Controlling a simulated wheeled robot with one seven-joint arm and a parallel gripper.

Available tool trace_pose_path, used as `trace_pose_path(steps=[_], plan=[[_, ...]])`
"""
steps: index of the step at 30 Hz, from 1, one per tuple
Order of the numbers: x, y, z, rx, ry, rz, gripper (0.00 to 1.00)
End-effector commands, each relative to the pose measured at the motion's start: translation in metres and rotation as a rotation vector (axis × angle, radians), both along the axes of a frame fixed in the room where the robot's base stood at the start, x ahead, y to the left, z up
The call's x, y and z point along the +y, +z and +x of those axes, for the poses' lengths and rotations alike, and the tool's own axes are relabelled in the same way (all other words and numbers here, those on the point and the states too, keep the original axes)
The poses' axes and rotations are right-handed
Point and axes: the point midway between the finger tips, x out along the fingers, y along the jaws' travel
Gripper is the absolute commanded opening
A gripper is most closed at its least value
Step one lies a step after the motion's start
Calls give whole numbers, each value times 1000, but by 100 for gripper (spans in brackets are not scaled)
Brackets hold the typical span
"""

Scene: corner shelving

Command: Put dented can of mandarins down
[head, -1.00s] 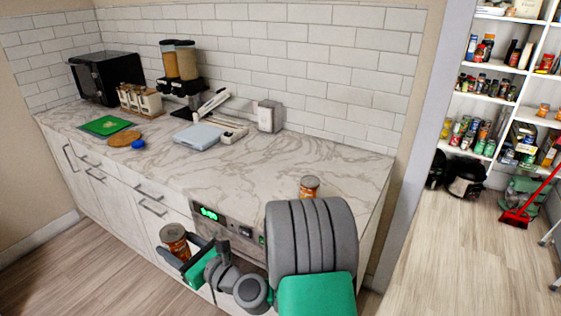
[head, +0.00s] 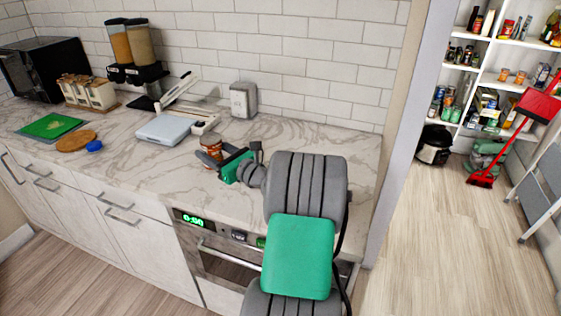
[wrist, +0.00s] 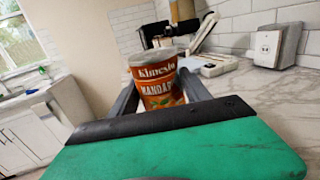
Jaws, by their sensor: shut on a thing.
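The can of mandarins (wrist: 157,84), with an orange and red label and a pale top, stands between the fingers of my gripper (wrist: 160,92) in the wrist view. The gripper is shut on it. In the head view the can (head: 211,145) and my gripper (head: 213,158) are over the marble counter (head: 150,190), left of my arm. The can looks roughly upright. Its base is hidden, and I cannot tell whether it touches the counter. Any dent is not clear to see.
A grey-blue scale (head: 165,129) and a white slicer-like tool (head: 180,90) lie behind and left of the can. A white dispenser (head: 243,99) stands near the wall. Bare counter lies to the left front. An oven (head: 230,255) is below the counter.

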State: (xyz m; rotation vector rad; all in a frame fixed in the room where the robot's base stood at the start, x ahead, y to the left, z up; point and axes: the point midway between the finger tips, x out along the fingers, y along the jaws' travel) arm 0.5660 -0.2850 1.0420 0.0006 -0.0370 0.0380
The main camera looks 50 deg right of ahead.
Motion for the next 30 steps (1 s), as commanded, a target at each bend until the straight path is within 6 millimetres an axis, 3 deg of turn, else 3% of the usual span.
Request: trace_pose_path(steps=[1,6,9,13,17,26,30], plan=[[-39,9,-9,-1,-43,-7,0],[-139,35,-46,18,-156,-6,0],[-176,46,-66,27,-205,-2,0],[-201,54,-82,35,-241,0,0],[-190,50,-80,36,-245,5,0],[-114,15,-55,37,-242,6,0],[-94,-16,-49,37,-243,7,0]])
